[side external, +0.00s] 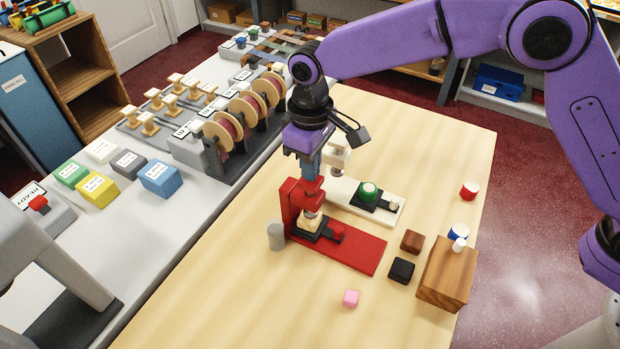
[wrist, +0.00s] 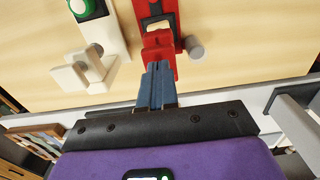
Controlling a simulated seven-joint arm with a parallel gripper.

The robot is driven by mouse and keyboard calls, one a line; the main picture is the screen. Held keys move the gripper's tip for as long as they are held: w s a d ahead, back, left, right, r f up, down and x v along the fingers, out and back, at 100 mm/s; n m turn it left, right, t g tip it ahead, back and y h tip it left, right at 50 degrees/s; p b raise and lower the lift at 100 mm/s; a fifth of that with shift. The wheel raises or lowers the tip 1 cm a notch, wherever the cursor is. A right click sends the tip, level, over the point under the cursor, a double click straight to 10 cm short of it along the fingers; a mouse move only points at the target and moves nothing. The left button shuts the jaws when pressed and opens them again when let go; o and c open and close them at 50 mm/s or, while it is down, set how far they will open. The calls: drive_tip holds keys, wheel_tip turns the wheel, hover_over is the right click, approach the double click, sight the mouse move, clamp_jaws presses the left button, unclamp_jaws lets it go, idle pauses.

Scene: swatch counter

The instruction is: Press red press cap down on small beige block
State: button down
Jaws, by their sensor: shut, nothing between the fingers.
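The red press (side external: 352,249) stands on the wooden table, and its red cap (side external: 311,189) is at the top of its post. The small beige block (side external: 309,223) sits on the dark seat under the press head, partly hidden by it. In the wrist view the red press (wrist: 167,8) lies ahead of the fingers, and the head hides most of what is under it. My gripper (side external: 307,174) is shut and empty, pointing down right over the red cap. Its blue fingers (wrist: 158,68) end at the red cap in the wrist view; I cannot tell whether they touch it.
A grey cylinder (side external: 275,235) is close at left. Brown (side external: 412,241) and black (side external: 401,270) blocks and a wooden stand (side external: 446,275) are at right.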

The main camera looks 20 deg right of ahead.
drive_tip(key=shift+f, duration=1.05)
idle(0.4)
drive_tip(key=shift+r, duration=4.1)
